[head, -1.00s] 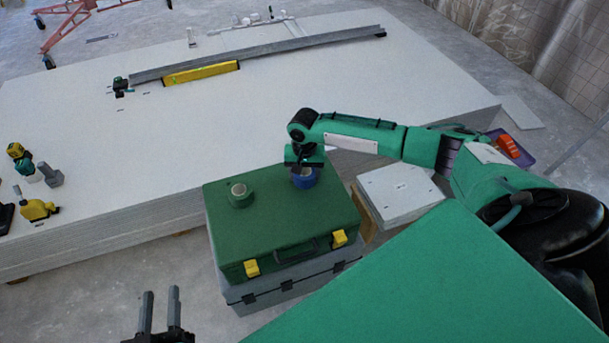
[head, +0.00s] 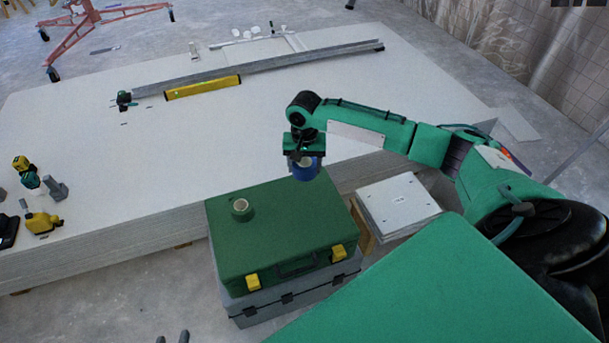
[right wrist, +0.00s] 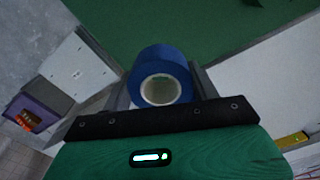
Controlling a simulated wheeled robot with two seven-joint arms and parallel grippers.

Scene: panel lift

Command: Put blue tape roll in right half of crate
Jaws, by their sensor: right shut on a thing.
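The blue tape roll (head: 306,172) is between the fingers of my right gripper (head: 304,158), raised above the back right of the green case. In the right wrist view the roll (right wrist: 160,78) shows its pale core, with a finger on each side. A purple container (right wrist: 57,98), apparently the crate, shows at the left of that view with orange things in it. In the head view my right arm hides nearly all of it. My left gripper (head: 172,338) shows only its two fingertips at the bottom edge; they are apart with nothing between them.
A green tape roll (head: 241,209) lies on the green case (head: 285,225), which rests on a grey case (head: 285,300). A stack of white tiles (head: 397,203) stands to the right. The large white panel stack (head: 110,170) behind bears a yellow level (head: 203,88) and tools.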

